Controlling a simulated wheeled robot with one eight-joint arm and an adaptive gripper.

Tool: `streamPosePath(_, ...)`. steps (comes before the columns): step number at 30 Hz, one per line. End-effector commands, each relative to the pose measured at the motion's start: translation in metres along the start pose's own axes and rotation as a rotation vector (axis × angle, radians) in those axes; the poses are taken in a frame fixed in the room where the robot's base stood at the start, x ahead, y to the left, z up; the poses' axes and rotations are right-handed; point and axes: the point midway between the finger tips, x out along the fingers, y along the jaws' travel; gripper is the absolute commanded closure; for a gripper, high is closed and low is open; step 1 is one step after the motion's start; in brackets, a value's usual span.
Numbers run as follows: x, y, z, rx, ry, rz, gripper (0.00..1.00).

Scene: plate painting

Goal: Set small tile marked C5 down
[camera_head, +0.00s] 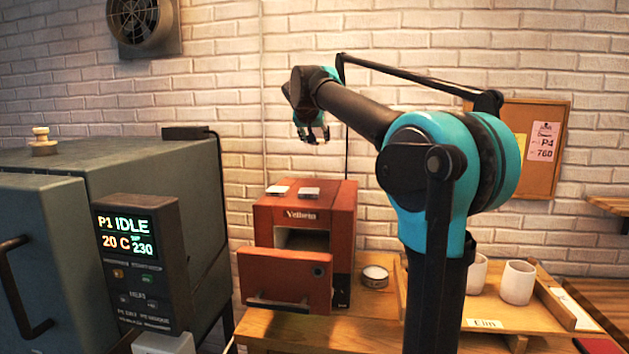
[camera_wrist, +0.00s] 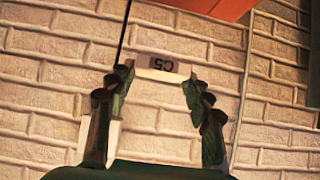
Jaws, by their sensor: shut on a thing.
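The small tile marked C5 (camera_wrist: 162,64) is pale, with a grey label that reads upside down in the wrist view. My gripper (camera_wrist: 157,80) is shut on it, with one dark finger at each side. In the head view my gripper (camera_head: 318,138) hangs in the air above the small red kiln (camera_head: 342,212), in front of the brick wall. The held tile is too small to make out there. Two small pale tiles, one at left (camera_head: 277,189) and one at right (camera_head: 309,192), lie on the kiln's top. Their marks cannot be read.
The red kiln's front door (camera_head: 286,279) hangs open. A round tin (camera_head: 374,277) stands on the wooden table right of it. A large grey kiln (camera_head: 150,175) with a display fills the left.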

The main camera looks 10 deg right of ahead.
Motion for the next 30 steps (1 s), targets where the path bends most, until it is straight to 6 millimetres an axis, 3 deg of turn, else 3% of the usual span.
streamPosePath(10, 0.044, 0.000, 0.066, 0.000, 0.000, 0.000, 0.85)
streamPosePath(26, 0.074, 0.000, 0.109, 0.000, 0.000, 0.000, 0.85)
streamPosePath(30, 0.076, 0.000, 0.111, 0.000, 0.000, 0.000, 0.85)
